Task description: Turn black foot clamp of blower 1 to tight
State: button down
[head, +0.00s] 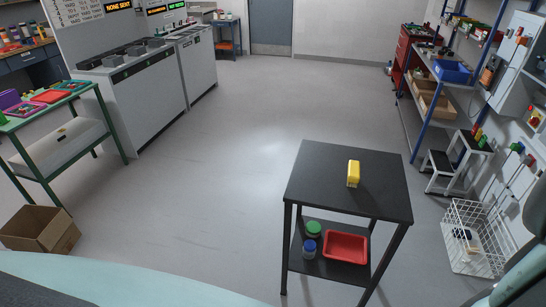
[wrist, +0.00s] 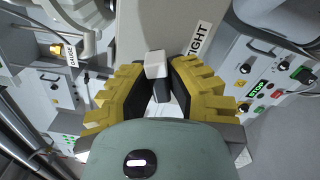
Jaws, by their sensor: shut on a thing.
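In the wrist view my gripper (wrist: 157,82), with ridged yellow fingers and dark inner pads, is shut on a small block with a pale top and dark grey side. This block looks to be the handle of the black foot clamp (wrist: 156,65); the rest of it is hidden. A white label reading TIGHT (wrist: 198,41) is on the pale panel just right of the handle. The clamp's foot and any other label are not visible. My gripper and the clamp do not show in the head view.
In the head view, a black cart (head: 325,165) stands on otherwise open floor.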

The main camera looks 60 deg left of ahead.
jog(key=shift+f+m+b, duration=0.2)
jog(key=shift+m+b, duration=1.1)
jog(key=shift+m, duration=1)
jog(key=c, duration=0.9)
grip_release()
jog(key=shift+c, duration=0.2)
jog(key=shift+r, duration=0.1)
jog(key=v, duration=0.7)
jog(key=shift+s+a, duration=0.15)
jog(key=shift+s, duration=0.05)
jog(key=shift+w, duration=0.1)
